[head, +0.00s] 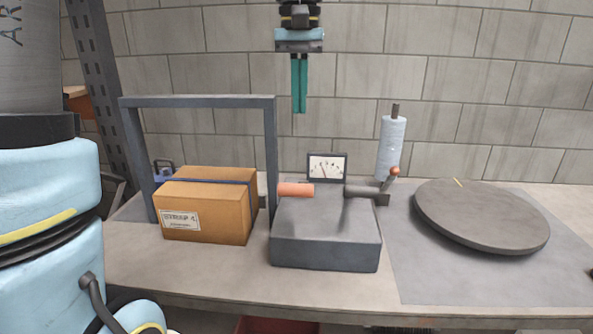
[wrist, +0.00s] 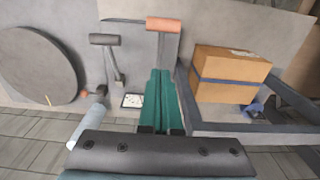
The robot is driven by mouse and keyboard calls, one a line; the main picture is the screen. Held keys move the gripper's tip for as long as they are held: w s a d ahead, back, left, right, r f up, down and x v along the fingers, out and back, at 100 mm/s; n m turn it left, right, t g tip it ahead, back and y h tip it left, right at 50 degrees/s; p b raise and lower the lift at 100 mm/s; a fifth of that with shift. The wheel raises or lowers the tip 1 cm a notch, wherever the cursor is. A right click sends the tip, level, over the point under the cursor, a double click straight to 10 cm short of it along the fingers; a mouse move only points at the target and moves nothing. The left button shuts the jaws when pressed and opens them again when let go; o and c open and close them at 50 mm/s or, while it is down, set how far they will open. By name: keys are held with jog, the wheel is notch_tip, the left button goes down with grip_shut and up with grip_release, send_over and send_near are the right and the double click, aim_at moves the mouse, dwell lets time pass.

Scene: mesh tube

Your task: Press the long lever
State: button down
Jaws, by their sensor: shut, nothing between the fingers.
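My gripper (head: 299,108) hangs in the upper middle of the head view, teal fingers shut together and pointing down, empty. The fingers also show in the wrist view (wrist: 160,75). Below them, a grey block (head: 325,250) on the table carries two levers. One has an orange grip (head: 296,190) at the block's left; in the wrist view this orange grip (wrist: 163,24) lies just beyond my fingertips in the picture. The other has a dark grey grip (head: 362,191), also seen in the wrist view (wrist: 104,38). I cannot tell for certain which lever is longer. My gripper touches neither.
A cardboard box (head: 205,212) stands left under a dark grey frame (head: 200,101). A gauge (head: 327,167) stands behind the block. A pale blue roll (head: 391,148) stands behind right, near a small orange knob (head: 394,171). A round grey disc (head: 482,216) lies at right.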

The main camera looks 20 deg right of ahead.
jog(key=p, duration=0.2)
send_over(300, 186)
jog(key=w+d, duration=0.1)
jog(key=w, duration=0.4)
notch_tip(300, 186, down, 10)
jog(key=shift+s+d+r, duration=0.1)
jog(key=shift+s+d, duration=0.05)
jog(key=s+f, duration=0.1)
jog(key=s+a+f+p, duration=0.1)
jog(key=shift+s+f, duration=0.15)
jog(key=shift+f, duration=0.25)
jog(key=shift+s+f, duration=0.15)
jog(key=shift+f, duration=0.15)
